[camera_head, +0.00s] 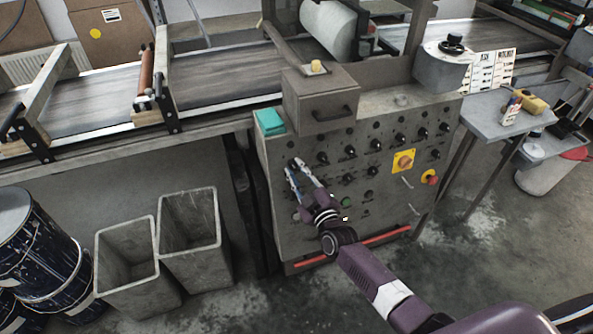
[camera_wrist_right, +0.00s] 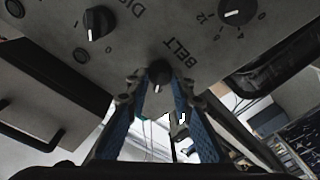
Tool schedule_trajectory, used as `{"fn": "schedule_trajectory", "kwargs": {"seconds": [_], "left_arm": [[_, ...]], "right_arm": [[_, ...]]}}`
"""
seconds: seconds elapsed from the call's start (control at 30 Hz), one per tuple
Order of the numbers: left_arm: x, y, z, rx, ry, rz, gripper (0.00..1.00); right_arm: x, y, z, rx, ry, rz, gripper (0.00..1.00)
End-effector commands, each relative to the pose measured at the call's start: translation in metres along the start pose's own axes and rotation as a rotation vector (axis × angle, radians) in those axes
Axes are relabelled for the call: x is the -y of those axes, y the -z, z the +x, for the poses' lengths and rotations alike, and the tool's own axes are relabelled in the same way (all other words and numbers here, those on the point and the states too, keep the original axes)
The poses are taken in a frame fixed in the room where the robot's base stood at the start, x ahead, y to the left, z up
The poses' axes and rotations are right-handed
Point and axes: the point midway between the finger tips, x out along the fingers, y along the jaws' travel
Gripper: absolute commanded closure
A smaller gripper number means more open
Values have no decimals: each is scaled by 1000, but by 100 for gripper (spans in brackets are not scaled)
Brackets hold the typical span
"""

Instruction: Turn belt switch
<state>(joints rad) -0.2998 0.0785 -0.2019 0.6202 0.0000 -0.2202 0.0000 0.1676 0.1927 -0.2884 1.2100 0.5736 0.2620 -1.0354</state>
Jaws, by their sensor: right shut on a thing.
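The belt switch (camera_wrist_right: 159,73) is a black round knob with a pale pointer mark, beside the printed word BELT on the grey control panel (camera_head: 275,175). In the head view the knob is at the panel's upper left, partly covered by the gripper. My right gripper (camera_head: 294,170) reaches up to it, and its blue fingers (camera_wrist_right: 160,88) stand on both sides of the knob in the wrist view, shut on it. The pointer mark faces down between the fingers in that view. My left gripper is not in view.
Other black knobs (camera_wrist_right: 97,22) sit close by on the panel. A yellow-backed red switch (camera_head: 403,161) and a red emergency button (camera_head: 430,177) are at the panel's right. A drawer box (camera_head: 318,98) stands above. Two grey bins (camera_head: 190,232) stand on the floor at left.

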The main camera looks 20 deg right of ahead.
Motion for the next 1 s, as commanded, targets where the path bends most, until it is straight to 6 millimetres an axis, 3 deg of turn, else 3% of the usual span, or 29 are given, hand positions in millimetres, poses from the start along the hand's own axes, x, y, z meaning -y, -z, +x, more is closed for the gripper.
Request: {"fn": "schedule_trajectory", "kwargs": {"seconds": [1.0], "left_arm": [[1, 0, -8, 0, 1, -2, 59]], "right_arm": [[2, 2, 0, 51, -156, 809, 100]]}}
